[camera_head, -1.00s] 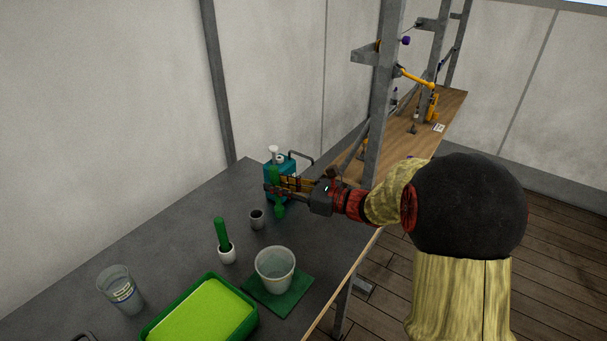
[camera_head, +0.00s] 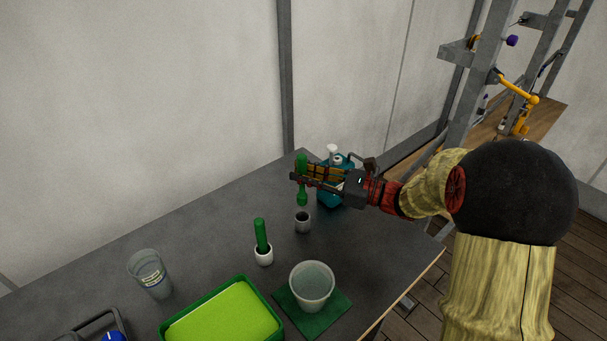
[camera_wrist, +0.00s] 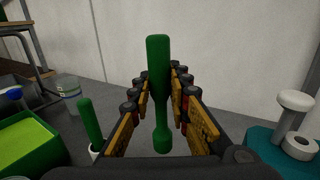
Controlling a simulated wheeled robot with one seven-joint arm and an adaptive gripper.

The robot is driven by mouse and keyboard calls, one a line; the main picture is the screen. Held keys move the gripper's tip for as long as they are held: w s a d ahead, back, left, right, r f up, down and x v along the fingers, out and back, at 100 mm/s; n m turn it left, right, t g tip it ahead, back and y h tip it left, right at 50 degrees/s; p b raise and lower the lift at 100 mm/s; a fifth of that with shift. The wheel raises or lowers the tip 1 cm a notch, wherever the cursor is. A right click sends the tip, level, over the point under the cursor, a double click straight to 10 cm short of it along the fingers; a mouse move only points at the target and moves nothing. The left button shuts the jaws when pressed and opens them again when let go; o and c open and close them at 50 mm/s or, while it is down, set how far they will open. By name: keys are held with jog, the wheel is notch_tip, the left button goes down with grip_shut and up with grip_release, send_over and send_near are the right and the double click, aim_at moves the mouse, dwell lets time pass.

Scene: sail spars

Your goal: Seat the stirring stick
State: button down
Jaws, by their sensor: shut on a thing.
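My gripper (camera_head: 298,177) is shut on a green stirring stick (camera_head: 302,198), held upright with its thicker lower end hanging free. In the wrist view the stick (camera_wrist: 160,110) stands between the two fingers (camera_wrist: 159,82). A small grey cup (camera_head: 303,222) with a dark opening stands on the table just below the stick in the head view; a gap shows between them. A second green stick (camera_head: 261,235) stands in a small white cup (camera_head: 264,257) to the left; both also show in the wrist view, the stick (camera_wrist: 91,120) tilted there.
A teal container (camera_head: 335,195) with white-topped items stands behind my gripper. A clear tub (camera_head: 312,287) on a green mat (camera_head: 340,300), a green tray (camera_head: 222,315) and a clear cup (camera_head: 150,273) are nearer. Grey table (camera_head: 210,235) is bare at left.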

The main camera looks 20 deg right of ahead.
aim_at(305, 195)
jog(key=shift+f+b, duration=0.2)
jog(key=shift+b, duration=0.4)
jog(key=shift+f+b, duration=0.25)
jog(key=shift+b, duration=0.2)
notch_tip(305, 195, down, 4)
jog(key=b, duration=0.5)
jog(key=shift+r, duration=0.2)
jog(key=shift+b, duration=0.45)
jog(key=shift+f, duration=0.45)
jog(key=shift+f, duration=0.35)
jog(key=shift+f, duration=0.65)
